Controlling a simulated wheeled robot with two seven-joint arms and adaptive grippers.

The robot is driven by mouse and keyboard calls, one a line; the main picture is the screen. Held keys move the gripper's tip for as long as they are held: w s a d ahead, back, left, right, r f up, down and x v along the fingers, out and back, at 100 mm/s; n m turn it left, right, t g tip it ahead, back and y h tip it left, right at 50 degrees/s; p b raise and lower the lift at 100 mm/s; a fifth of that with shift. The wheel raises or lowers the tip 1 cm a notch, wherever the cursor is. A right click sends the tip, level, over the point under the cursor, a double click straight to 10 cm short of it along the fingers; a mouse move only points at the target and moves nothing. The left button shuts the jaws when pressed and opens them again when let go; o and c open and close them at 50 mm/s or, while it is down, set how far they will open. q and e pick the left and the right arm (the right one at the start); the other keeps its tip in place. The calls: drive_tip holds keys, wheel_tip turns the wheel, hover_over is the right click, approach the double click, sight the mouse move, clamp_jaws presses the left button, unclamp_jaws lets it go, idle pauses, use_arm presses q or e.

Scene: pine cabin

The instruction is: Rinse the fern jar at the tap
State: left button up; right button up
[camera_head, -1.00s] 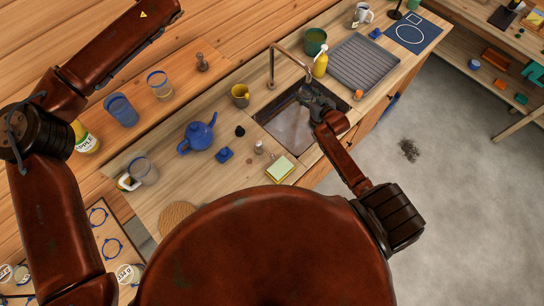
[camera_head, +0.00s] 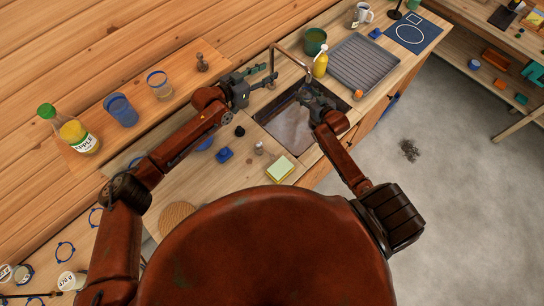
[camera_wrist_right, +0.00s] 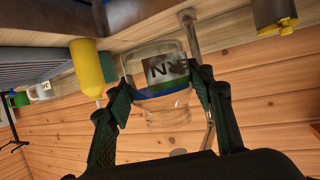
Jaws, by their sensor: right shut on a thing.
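My right gripper (camera_head: 312,98) is over the sink (camera_head: 288,125), beneath the tap's spout. In the right wrist view its fingers (camera_wrist_right: 160,92) are shut on a clear jar (camera_wrist_right: 158,70). The jar has a dark label with an N on it, partly cut off, and a blue-green band. In the head view my gripper hides most of the jar. The tap (camera_head: 272,60) stands at the back edge of the sink, its spout bending right. My left gripper (camera_head: 266,77) is beside the tap's post, its fingers apart; contact is unclear.
A yellow soap bottle (camera_head: 320,64), green pot (camera_head: 315,40) and grey drainer (camera_head: 364,62) are right of the tap. An apple bottle (camera_head: 72,130) and glasses stand on the back ledge.

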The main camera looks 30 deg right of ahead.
use_arm(q)
drive_tip(key=s+a+f+n, duration=0.2)
drive_tip(key=s+f, duration=0.2)
drive_tip(key=f, duration=0.4)
drive_tip(key=n+g, duration=0.2)
drive_tip(key=n, duration=0.6)
approach(272, 156)
drive_tip(key=shift+a+f+h, duration=0.3)
drive_tip(key=shift+a+f, duration=0.3)
drive_tip(key=shift+a, duration=0.25)
drive_tip(key=shift+s+d+f, duration=0.1)
drive_tip(key=x, duration=1.1)
drive_tip(key=shift+d+f, duration=0.15)
drive_tip(key=shift+d, duration=0.15)
drive_tip(key=shift+c, duration=0.6)
clamp_jaws()
